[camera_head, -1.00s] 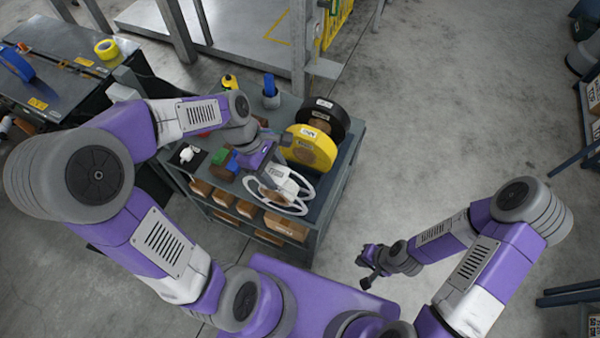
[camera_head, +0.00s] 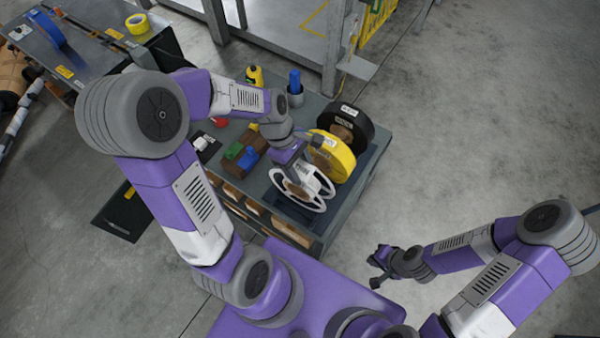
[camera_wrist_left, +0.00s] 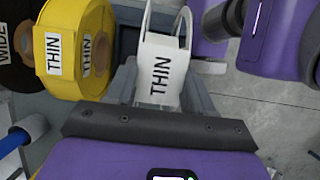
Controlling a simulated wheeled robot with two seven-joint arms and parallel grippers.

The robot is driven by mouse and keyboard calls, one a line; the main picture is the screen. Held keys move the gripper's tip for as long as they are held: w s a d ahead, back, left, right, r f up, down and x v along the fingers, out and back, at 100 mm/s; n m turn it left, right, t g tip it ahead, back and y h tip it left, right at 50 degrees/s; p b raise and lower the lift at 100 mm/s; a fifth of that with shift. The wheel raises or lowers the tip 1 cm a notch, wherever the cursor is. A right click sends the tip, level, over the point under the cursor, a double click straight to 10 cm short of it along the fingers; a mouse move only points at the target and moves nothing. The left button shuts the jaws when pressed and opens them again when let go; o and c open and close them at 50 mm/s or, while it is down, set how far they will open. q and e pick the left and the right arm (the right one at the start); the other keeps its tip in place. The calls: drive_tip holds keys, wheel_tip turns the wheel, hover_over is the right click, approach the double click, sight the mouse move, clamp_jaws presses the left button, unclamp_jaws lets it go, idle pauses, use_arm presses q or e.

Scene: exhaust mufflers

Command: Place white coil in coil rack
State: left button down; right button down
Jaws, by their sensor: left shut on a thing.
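The white coil (camera_head: 318,184) is a white-rimmed spool labelled THIN in the left wrist view (camera_wrist_left: 161,76). My left gripper (camera_head: 296,168) is shut on it, holding it upright over the near end of the grey coil rack (camera_head: 371,153) on the workbench. A yellow coil (camera_head: 340,160) labelled THIN and a black coil (camera_head: 358,124) stand farther back in the rack, in line with the white one. I cannot tell whether the white coil touches the rack floor. My right gripper (camera_head: 374,268) is empty and looks open, away from the bench.
On the bench, left of the coils, are a brown block with green and blue pieces (camera_head: 240,155) and a blue item in a grey cup (camera_head: 295,85). Small boxes (camera_head: 290,230) fill the shelf below. The floor to the right is clear.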

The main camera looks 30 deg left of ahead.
use_arm(q)
drive_tip(key=shift+f+b, duration=0.4)
drive_tip(key=shift+f, duration=1.1)
drive_tip(key=shift+f, duration=0.1)
drive_tip(key=shift+c, duration=2.1)
unclamp_jaws()
drive_tip(key=shift+a+r, duration=0.1)
drive_tip(key=shift+r, duration=0.4)
drive_tip(key=p+v, duration=0.3)
drive_tip(key=v, duration=0.8)
drive_tip(key=shift+r, duration=0.1)
